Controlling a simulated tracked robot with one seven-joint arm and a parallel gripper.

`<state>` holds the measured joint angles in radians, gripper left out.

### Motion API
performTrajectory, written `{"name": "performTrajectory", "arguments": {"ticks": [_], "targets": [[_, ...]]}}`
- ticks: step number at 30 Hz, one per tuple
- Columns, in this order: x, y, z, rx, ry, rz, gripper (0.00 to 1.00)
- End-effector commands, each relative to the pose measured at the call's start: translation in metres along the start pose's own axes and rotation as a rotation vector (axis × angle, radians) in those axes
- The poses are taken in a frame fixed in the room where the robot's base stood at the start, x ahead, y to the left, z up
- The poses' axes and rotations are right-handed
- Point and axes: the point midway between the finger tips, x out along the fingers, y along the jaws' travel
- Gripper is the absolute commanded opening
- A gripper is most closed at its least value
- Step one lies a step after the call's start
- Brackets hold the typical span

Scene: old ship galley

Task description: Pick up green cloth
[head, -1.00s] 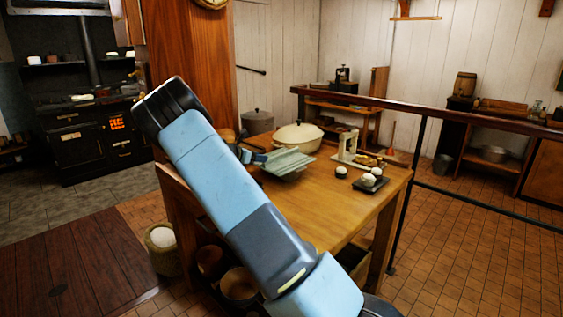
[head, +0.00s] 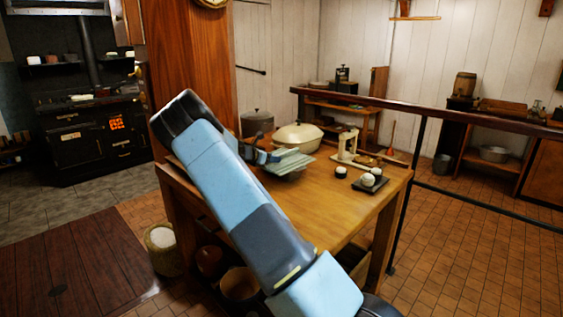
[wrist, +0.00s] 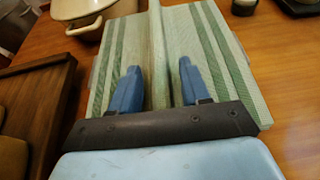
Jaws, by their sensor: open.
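My gripper (wrist: 158,84) is open. Its two blue fingers are over the cloth, one on each side of the raised fold, with a gap on both sides. I cannot tell whether the fingertips touch the cloth. In the head view my arm hides part of the table, and the gripper (head: 268,156) shows at the cloth's left end.
The cream pot (head: 298,137) stands just behind the cloth. A wooden tray (wrist: 35,105) is close on the left in the wrist view. A dark tray (head: 370,185) with small round items and a white stand (head: 348,145) are to the right. The table's front right (head: 325,215) is bare.

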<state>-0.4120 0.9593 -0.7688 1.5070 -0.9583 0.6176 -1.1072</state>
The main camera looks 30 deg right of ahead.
Motion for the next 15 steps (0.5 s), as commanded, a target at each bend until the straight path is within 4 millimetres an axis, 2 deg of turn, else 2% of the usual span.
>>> {"name": "performTrajectory", "arguments": {"ticks": [2,15], "targets": [[-0.0002,0.0,-0.0001,0.0,0.0,0.0,0.43],[-0.0007,0.0002,-0.0004,0.0,0.0,0.0,0.0]]}}
